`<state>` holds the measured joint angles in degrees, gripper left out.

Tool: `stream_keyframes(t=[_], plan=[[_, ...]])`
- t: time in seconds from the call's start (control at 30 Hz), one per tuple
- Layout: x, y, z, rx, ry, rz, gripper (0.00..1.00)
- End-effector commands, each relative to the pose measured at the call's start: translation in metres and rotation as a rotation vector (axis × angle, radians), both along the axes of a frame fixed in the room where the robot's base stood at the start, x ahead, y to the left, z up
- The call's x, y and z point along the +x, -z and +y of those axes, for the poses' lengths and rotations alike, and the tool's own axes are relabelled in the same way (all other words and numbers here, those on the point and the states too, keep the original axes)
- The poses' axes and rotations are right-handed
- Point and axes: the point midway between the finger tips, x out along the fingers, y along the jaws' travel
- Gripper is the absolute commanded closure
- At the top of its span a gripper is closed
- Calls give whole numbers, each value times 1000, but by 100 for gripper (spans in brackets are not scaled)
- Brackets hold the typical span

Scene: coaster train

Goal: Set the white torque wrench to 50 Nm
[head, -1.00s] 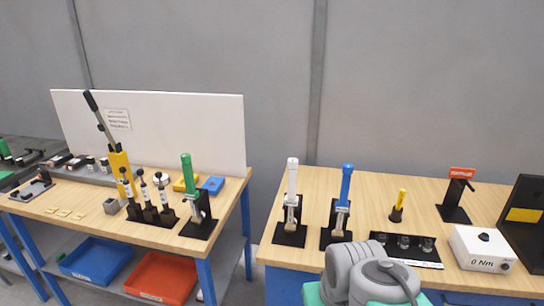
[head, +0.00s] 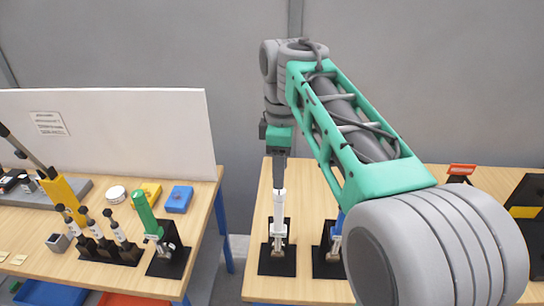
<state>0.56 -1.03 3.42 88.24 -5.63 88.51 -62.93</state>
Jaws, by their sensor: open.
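The white torque wrench (head: 279,212) stands upright in its black stand (head: 277,262) on the right table. My gripper (head: 279,186) is above it, pointing down, with its fingertips at the top of the white handle. The jaws are open; whether they touch the handle cannot be told from this view. The wrench's scale is too small to read.
A blue wrench (head: 338,225) in a black stand is close on the right, partly hidden by my arm. A green wrench (head: 147,215) stands on the left table (head: 205,199). A gap separates the two tables. My arm hides much of the right table.

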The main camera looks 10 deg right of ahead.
Motion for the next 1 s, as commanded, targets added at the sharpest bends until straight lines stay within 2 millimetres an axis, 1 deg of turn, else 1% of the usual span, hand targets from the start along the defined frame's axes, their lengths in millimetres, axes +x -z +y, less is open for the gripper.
stream_keyframes(t=[0.03, 0.13, 0.27, 0.4, 0.53, 0.63, 0.9, 1.0], plan=[[4, -8, -1, -2, -38, 10, 49], [6, -4, -1, -4, -73, 18, 49], [6, 18, -1, -3, -73, 18, 49], [6, 48, -1, -3, -72, 16, 49], [6, 65, -1, -3, -71, 15, 49], [6, 69, -1, -3, -71, 14, 49], [6, 68, -1, -3, -70, 14, 49], [6, 68, -1, -3, -70, 15, 57]])
